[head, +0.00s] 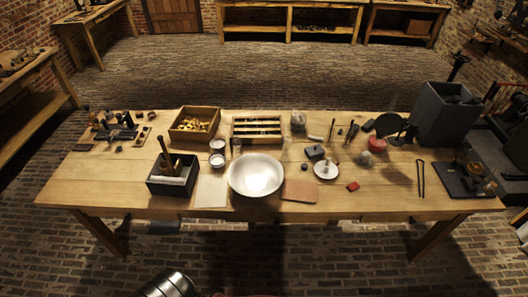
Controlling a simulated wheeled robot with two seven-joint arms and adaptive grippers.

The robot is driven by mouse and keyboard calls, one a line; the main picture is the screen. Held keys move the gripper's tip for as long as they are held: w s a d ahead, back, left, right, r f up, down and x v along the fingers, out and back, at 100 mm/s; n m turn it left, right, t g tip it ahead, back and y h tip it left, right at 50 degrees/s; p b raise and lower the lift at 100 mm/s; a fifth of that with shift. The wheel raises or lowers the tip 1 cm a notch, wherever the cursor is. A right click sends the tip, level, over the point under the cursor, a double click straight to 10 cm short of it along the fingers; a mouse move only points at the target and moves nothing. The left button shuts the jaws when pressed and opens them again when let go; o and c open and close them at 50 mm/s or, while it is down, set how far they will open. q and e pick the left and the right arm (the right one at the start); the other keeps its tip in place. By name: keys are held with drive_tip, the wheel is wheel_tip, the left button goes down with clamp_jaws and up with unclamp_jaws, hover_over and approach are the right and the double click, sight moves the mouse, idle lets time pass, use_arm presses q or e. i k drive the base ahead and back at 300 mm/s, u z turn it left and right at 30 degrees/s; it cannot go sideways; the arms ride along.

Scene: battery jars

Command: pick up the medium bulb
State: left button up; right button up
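I cannot clearly pick out a medium bulb. A small greyish rounded thing (365,158) lies on the right half of the table, just in front of a red round thing, and a clear or grey glass-like thing (298,121) stands near the back edge, right of the slotted wooden box. Both are too small to name surely. Neither gripper shows; only a metallic part of my own body is at the bottom edge.
The wooden table (110,182) holds a metal bowl (256,173), a black box (171,188), a wooden box of brass parts (195,124), a slotted box (257,140), a white dish (326,169) and a tall grey bin (446,113). Its left front is clear.

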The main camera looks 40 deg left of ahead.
sight(236, 142)
drive_tip(key=z, duration=0.5)
drive_tip(key=i, duration=0.25)
drive_tip(key=u, duration=1.15)
drive_tip(key=i, duration=1.25)
drive_tip(key=u, duration=1.4)
drive_tip(key=i, duration=0.3)
drive_tip(key=u, duration=0.25)
